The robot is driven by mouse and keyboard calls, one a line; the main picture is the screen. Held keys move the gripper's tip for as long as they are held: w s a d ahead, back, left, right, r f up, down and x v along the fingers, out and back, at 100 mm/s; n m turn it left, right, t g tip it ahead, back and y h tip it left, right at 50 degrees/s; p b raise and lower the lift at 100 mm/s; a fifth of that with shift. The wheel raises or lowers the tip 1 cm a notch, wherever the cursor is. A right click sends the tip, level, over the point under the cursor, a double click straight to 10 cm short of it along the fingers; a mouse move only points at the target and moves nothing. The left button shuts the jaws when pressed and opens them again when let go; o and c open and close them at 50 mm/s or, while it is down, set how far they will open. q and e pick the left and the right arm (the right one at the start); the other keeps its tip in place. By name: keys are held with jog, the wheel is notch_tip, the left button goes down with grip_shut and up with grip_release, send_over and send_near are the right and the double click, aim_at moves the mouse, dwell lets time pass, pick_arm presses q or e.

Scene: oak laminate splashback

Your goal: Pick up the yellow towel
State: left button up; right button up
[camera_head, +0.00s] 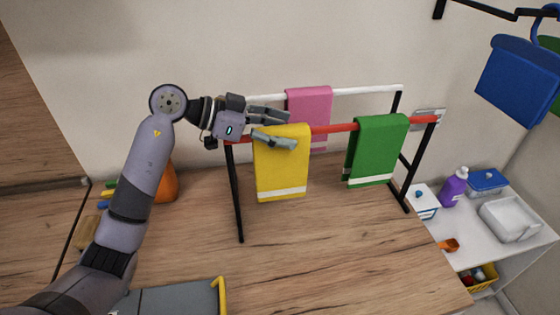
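The yellow towel (281,175) hangs folded over the red front rail of a drying rack, with a white stripe near its lower edge. My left gripper (291,131) is at the towel's top edge, coming from the left. Its fingers are spread: one lies in front of the towel's upper part, the other shows above and behind the rail. The towel's fold is between them, but I cannot tell whether they touch it. My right gripper is out of view.
The rack (238,195) stands on a wooden counter, with a green towel (377,150) on the same rail and a pink towel (309,103) on the white rear rail. An orange bottle (166,185) stands left. A white side table (480,232) holds a purple bottle (454,188).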

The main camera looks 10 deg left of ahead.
pick_arm(q)
grip_shut()
dwell(0.6)
